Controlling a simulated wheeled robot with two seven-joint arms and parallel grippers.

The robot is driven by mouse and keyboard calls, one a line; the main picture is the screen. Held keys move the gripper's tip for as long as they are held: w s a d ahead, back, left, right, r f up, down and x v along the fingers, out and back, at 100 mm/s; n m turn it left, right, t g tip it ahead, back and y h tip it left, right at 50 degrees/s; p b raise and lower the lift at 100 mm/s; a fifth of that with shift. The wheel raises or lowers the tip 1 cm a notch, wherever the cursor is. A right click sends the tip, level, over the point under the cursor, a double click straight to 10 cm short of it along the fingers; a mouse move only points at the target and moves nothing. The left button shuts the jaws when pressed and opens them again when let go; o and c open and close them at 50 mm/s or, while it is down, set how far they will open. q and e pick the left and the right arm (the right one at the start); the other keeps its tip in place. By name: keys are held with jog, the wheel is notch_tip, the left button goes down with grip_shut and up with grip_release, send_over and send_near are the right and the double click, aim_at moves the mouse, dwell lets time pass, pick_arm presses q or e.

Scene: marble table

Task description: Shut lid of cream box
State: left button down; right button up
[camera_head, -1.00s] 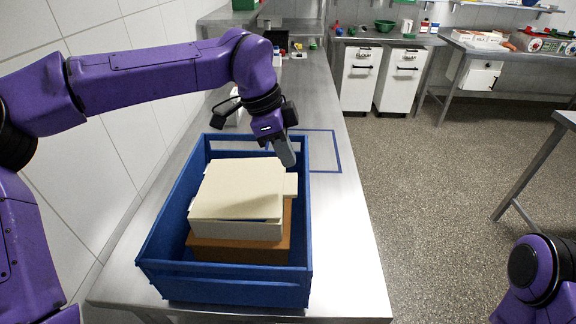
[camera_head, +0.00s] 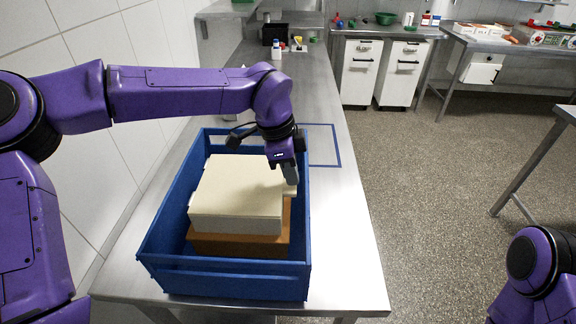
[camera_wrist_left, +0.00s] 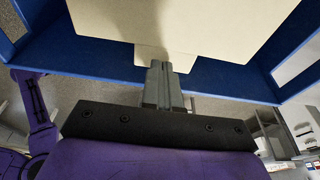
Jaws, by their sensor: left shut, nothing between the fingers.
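The cream box (camera_head: 235,222) sits on a brown box (camera_head: 240,244) inside a blue crate (camera_head: 225,283). Its pale lid (camera_head: 238,184) lies over the top, with no clear gap along the front edge. A tab sticks out at the lid's right side. My left gripper (camera_head: 292,184) is shut and empty, with its fingertips at the tab, partly hiding it. In the left wrist view my left gripper (camera_wrist_left: 164,78) points at the lid's tab edge, and the lid (camera_wrist_left: 185,25) fills the top. I cannot tell whether they touch. My right gripper is out of view.
The crate stands on a steel table (camera_head: 345,265), its walls close around the boxes. A tiled wall runs along the left. A blue outlined square (camera_head: 335,150) lies on clear table behind the crate. Small bottles (camera_head: 277,52) stand farther back.

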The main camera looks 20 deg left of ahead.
pick_arm(q)
jog(key=shift+a+r, duration=0.15)
jog(key=shift+r, duration=0.3)
jog(key=shift+r+p, duration=0.5)
jog(key=w+v, duration=0.1)
jog(key=v, duration=1.2)
jog(key=shift+s+d+r, duration=0.25)
jog(key=shift+s+r, duration=0.15)
jog(key=shift+s, duration=0.1)
